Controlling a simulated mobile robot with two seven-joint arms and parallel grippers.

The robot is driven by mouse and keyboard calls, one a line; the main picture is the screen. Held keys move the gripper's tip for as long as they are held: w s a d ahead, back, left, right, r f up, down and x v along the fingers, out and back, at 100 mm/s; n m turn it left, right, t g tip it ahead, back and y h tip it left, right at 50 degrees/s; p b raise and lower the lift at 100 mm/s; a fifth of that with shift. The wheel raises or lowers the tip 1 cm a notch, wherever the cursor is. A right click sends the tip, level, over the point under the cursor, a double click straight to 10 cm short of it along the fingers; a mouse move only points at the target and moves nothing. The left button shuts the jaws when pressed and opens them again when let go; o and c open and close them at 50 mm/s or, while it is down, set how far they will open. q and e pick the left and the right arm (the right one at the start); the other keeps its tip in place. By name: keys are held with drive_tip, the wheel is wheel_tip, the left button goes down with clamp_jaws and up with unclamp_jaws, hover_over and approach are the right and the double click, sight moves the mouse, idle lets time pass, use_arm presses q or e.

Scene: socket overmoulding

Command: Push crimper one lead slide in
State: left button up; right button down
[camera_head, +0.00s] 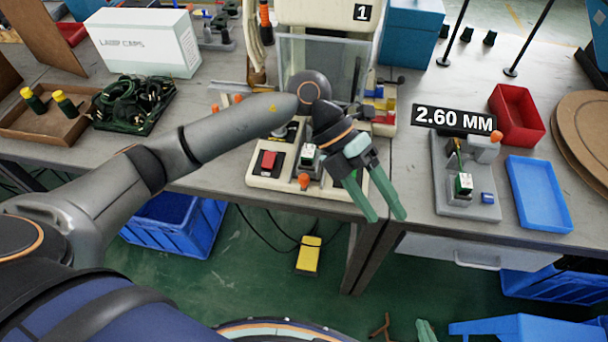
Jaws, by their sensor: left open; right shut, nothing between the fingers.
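Crimper one, a beige machine (325,14) with a "1" label and a clear guard, stands at the back centre. On its pale base (285,186) are a red button (268,160) and a small slide-like part with an orange knob (303,181), which I take for the lead slide. A small white and green piece (308,153) sits behind the knob. My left gripper (387,218) is open and empty, pointing down in front of the base's right side, apart from the knob. It hides part of the base. My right gripper (425,331) barely shows at the bottom edge, shut.
A grey fixture (466,205) under a "2.60 MM" sign stands right, beside a blue tray (540,195) and a red bin (516,115). Left are a white box (142,42), coiled dark leads (135,102) and a cardboard tray (40,125). A yellow pedal (308,256) lies on the floor.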

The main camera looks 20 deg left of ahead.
use_arm(q)
drive_tip(key=w+a+f+t+y, duration=0.1)
drive_tip(key=w+a+y, duration=0.2)
drive_tip(key=a, duration=0.2)
drive_tip(key=w+a+t+y, duration=0.1)
drive_tip(key=w+a+y, duration=0.1)
drive_tip(key=a+y, duration=0.15)
drive_tip(key=n+t+y, duration=0.2)
drive_tip(key=y, duration=0.1)
approach(304, 176)
wheel_tip(304, 176, down, 9)
drive_tip(key=shift+w, duration=0.1)
clamp_jaws()
idle(0.8)
